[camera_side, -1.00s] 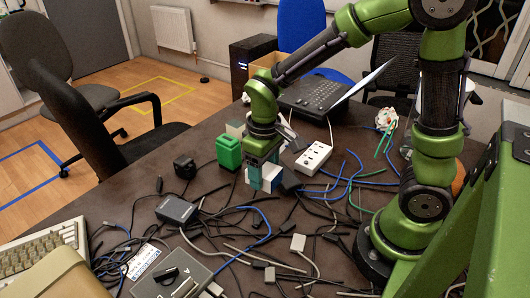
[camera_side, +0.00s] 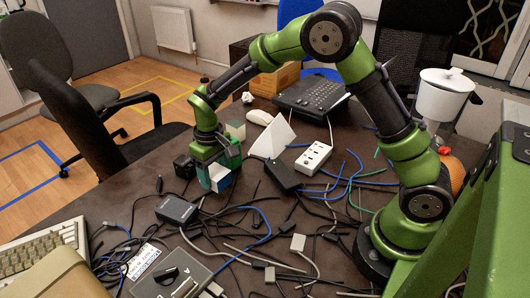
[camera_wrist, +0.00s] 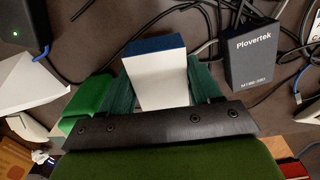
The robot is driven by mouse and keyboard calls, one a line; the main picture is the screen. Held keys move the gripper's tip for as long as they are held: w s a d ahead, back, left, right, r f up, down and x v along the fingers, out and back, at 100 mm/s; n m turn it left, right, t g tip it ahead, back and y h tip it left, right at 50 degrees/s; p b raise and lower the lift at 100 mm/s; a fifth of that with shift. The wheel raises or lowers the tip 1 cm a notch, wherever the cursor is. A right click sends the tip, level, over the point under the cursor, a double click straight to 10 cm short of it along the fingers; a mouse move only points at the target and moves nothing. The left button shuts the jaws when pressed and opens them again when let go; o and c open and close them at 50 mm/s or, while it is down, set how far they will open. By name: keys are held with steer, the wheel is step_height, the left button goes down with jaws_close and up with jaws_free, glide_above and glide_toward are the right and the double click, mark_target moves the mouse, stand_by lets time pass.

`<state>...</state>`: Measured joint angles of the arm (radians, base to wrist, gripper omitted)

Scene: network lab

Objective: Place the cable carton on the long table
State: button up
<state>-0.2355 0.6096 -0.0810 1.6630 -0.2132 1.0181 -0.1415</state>
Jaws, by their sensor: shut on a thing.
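The cable carton, which I take to be the small white box with a blue end (camera_side: 221,179), is between my gripper's fingers (camera_side: 213,172). My gripper is shut on it. In the wrist view the carton (camera_wrist: 163,78) sits between the two dark green fingers (camera_wrist: 162,88), its blue end pointing away from the palm. It is low over the long table (camera_side: 130,194); I cannot tell whether it touches the top. A bright green box (camera_wrist: 90,98) is close beside the fingers in the wrist view, partly hidden.
A black adapter (camera_side: 177,209) and tangled cables lie just in front of the carton. A small black box (camera_side: 184,167) is at left. A white folded card (camera_side: 273,138), a black box (camera_side: 282,175) and a power strip (camera_side: 314,158) are to the right. Bare tabletop shows at left.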

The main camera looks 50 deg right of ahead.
steer(key=shift+w, duration=0.3)
steer(key=shift+f, duration=1.8)
steer(key=o, duration=1.1)
steer(key=shift+f, duration=0.15)
steer(key=shift+o, duration=0.2)
